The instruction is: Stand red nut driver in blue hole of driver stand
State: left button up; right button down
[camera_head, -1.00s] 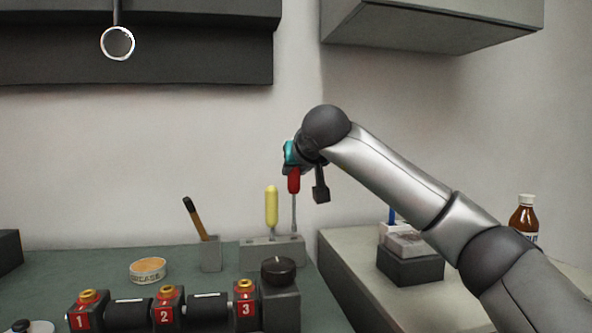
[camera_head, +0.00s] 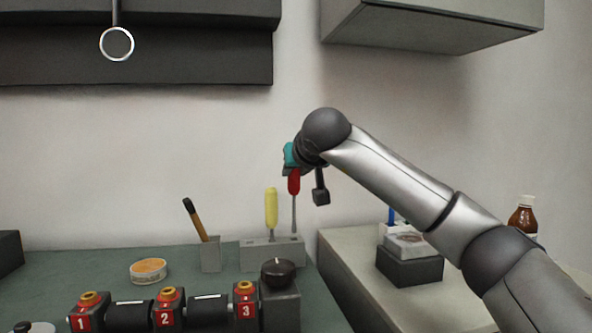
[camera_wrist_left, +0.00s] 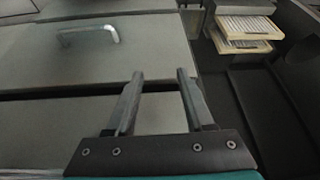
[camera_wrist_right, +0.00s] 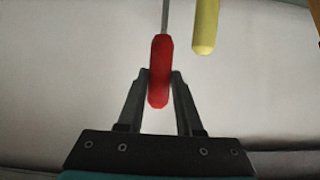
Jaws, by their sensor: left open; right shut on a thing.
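The red nut driver (camera_head: 294,183) hangs upright, shaft down, from my right gripper (camera_head: 291,168) in the head view. The right wrist view shows my right gripper (camera_wrist_right: 156,88) shut on the red handle (camera_wrist_right: 159,72). The shaft's lower end is at the right part of the grey driver stand (camera_head: 271,254); I cannot tell how deep it sits or the hole's colour. A yellow-handled driver (camera_head: 271,208) stands in the stand to the left, and it also shows in the right wrist view (camera_wrist_right: 205,28). My left gripper (camera_wrist_left: 160,78) is open and empty in the left wrist view, over grey drawers.
A small holder (camera_head: 210,255) with a wooden-handled tool stands left of the driver stand. A round tin (camera_head: 148,270) and numbered red blocks (camera_head: 168,308) lie in front. A side counter at right holds a dark box (camera_head: 409,266) and a brown bottle (camera_head: 522,217).

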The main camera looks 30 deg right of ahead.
dwell(0.3)
jog(key=shift+p, duration=0.45)
jog(key=shift+p, duration=0.7)
dwell(1.0)
jog(key=shift+f, duration=0.2)
jog(key=shift+f+b, duration=0.5)
jog(key=shift+f, duration=0.45)
dwell(0.4)
